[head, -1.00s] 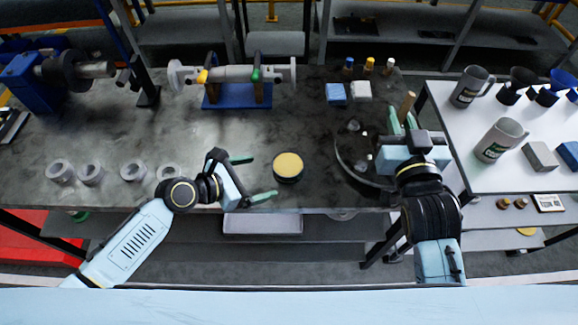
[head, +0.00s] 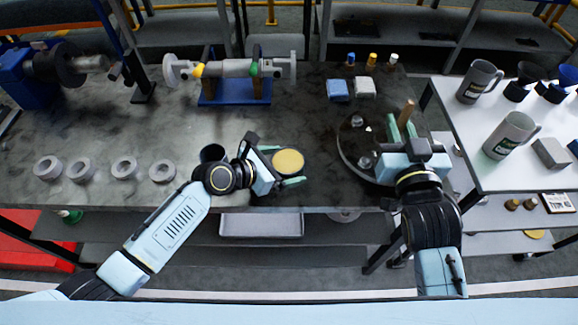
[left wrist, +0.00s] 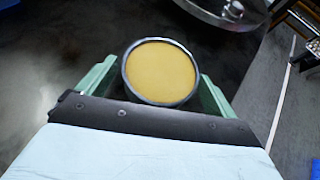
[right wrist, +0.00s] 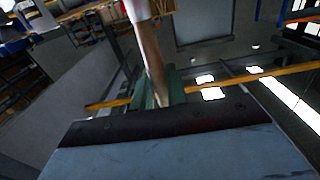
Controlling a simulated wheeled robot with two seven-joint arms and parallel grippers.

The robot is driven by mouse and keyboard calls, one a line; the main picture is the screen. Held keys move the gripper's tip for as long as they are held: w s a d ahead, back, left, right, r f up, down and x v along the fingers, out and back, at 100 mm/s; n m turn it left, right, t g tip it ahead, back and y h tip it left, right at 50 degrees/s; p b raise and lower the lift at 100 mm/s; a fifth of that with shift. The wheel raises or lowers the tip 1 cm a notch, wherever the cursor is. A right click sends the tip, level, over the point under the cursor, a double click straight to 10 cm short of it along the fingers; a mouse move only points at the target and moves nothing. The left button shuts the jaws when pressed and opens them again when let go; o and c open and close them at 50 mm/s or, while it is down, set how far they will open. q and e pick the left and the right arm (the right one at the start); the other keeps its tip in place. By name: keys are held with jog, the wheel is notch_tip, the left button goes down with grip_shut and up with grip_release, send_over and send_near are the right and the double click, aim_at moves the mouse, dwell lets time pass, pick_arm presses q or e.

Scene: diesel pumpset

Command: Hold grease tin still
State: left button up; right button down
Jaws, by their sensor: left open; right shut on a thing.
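The grease tin (head: 288,162) is a round dark tin with a yellow top, upright on the grey bench near its front edge. My left gripper (head: 284,164) is open, with its green fingers on either side of the tin. In the left wrist view the tin (left wrist: 160,72) sits between the two spread fingers (left wrist: 158,85), and I cannot tell whether either touches it. My right gripper (head: 402,130) is shut on a wooden-handled tool (head: 407,112) above the round tray. In the right wrist view the handle (right wrist: 150,60) rises between the fingers; its far end is unclear.
The round metal tray (head: 345,150) holds small clear pieces right of the tin. Several grey rings (head: 124,167) and a dark cup (head: 212,153) stand to the left. A shaft on a blue stand (head: 235,92) is behind. A white table (head: 470,150) with mugs is at right.

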pick_arm(q)
jog(key=shift+w+d+f, duration=0.15)
jog(key=shift+w+d, duration=0.05)
jog(key=shift+d, duration=0.05)
jog(key=shift+c, duration=0.2)
dwell(0.6)
jog(key=shift+c, duration=0.2)
jog(key=c, duration=1)
